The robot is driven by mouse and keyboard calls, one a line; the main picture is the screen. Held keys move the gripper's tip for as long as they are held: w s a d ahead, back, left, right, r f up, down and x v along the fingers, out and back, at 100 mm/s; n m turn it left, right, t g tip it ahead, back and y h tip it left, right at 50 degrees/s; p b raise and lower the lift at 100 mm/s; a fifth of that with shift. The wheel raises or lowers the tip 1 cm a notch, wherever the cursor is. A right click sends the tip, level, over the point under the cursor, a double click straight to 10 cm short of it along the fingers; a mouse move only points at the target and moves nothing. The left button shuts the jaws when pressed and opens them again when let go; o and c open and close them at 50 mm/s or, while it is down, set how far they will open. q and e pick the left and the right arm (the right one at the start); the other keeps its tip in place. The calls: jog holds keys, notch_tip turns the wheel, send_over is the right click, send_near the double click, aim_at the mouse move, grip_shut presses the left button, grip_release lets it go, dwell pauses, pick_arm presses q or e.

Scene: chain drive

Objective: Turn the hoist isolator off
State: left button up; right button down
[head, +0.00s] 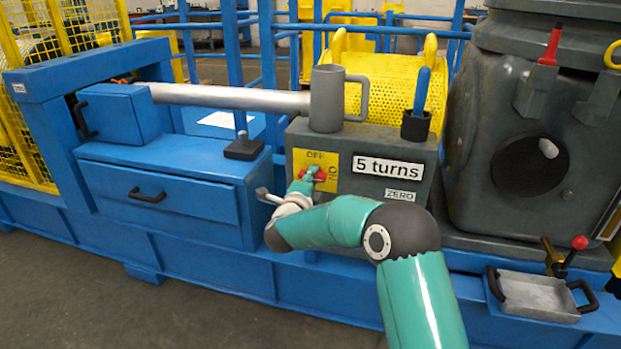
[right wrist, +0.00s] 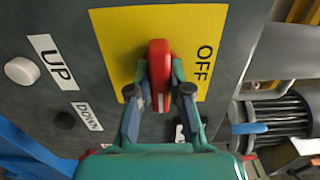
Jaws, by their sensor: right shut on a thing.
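The isolator is a red handle (right wrist: 159,70) on a yellow plate (head: 313,160) on the front of a grey box (head: 365,150). In the right wrist view the handle lies across the OFF direction, in line with the ON side. My right gripper (right wrist: 159,92) is shut on the handle, one finger on each side. In the head view my right gripper (head: 308,182) partly hides handle and plate. My left gripper is not in view.
A grey mug (head: 325,105) and a blue-handled tool in a black holder (head: 415,126) stand on the box. UP (right wrist: 52,62) and DOWN (right wrist: 87,117) labels with round buttons are beside the plate. A metal tray (head: 540,296) sits at the lower right.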

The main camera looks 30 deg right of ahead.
jog(key=shift+d, duration=0.1)
jog(key=n+p, duration=0.1)
jog(key=n, duration=0.3)
jog(key=shift+n+p, duration=0.3)
jog(key=n+p, duration=0.2)
jog(key=n, duration=0.2)
jog(key=shift+d+r, duration=0.1)
jog(key=n+p, duration=0.3)
jog(key=n, duration=0.2)
jog(key=shift+n, duration=0.4)
jog(key=shift+f+n+p, duration=0.2)
jog(key=shift+n+p, duration=0.65)
jog(key=shift+n, duration=0.85)
jog(key=c, duration=1.1)
grip_release()
